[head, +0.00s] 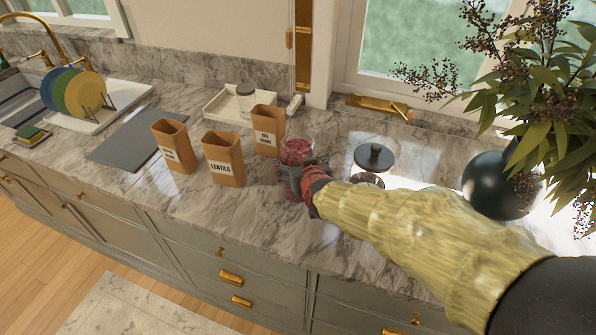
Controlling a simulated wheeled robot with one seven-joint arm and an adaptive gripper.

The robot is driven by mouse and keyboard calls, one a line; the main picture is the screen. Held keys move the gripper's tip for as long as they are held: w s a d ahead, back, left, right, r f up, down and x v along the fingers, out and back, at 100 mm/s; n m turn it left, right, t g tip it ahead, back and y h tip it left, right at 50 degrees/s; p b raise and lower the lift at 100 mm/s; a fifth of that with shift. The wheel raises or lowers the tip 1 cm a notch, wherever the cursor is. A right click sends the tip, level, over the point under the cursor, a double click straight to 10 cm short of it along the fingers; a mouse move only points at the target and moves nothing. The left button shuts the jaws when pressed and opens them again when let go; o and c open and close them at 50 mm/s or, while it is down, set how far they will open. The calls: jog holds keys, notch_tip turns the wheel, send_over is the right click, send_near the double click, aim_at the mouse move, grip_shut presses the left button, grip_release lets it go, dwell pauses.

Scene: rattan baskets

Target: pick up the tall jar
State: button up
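A clear glass jar with dark red contents (297,149) stands upright on the marble counter, right of the tan containers; it looks like the tall jar. My gripper (288,181) is low at its front side, and my yellow arm reaches in from the lower right. The gripper and wrist hide the jar's lower part. I cannot tell whether the fingers touch it, or whether they are open or shut. A glass jar with a dark knobbed lid (374,157) stands to the right, its lower part hidden by my arm.
Three tan labelled containers (222,160) stand close on the left. Behind them is a white tray (222,105) with a small lidded jar. A grey board (135,140) and dish rack (90,122) lie farther left. A dark vase (492,185) with foliage stands right.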

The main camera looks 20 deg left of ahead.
jog(key=c, duration=0.8)
jog(key=shift+w+a+r, duration=0.1)
jog(key=shift+r, duration=0.15)
